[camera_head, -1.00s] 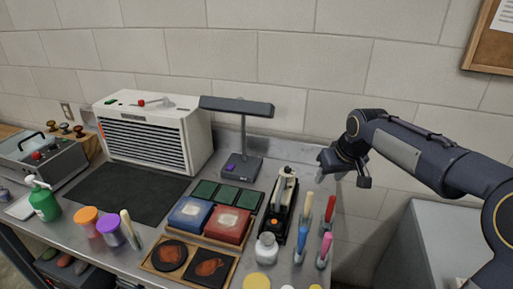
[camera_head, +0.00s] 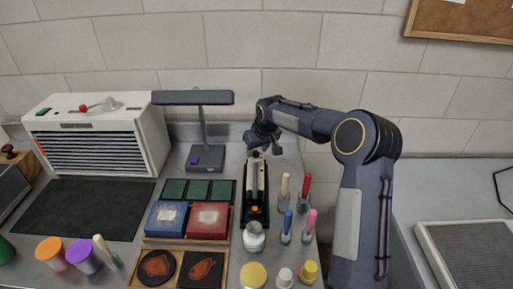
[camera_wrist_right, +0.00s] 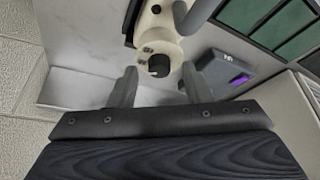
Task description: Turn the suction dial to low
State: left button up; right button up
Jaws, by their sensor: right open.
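A white slatted box (camera_head: 95,135) stands at the back left against the wall. I cannot read any markings around the dial. My right gripper (camera_head: 264,147) is near the wall, just over the far end of a black holder with a cream tool (camera_head: 254,190), well to the right of the box. In the right wrist view, its two fingers (camera_wrist_right: 157,86) are apart with nothing gripped, and the cream tool's end (camera_wrist_right: 160,45) shows beyond them. My left gripper is not in view.
A desk lamp (camera_head: 204,155) stands between the box and my right gripper. Red and blue pads (camera_head: 208,220), several brushes (camera_head: 287,225) and small jars crowd the front. A dark mat (camera_head: 75,210) lies clear before the box.

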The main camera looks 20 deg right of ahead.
jog(key=shift+w+f, duration=0.15)
jog(key=shift+f, duration=0.15)
grip_shut()
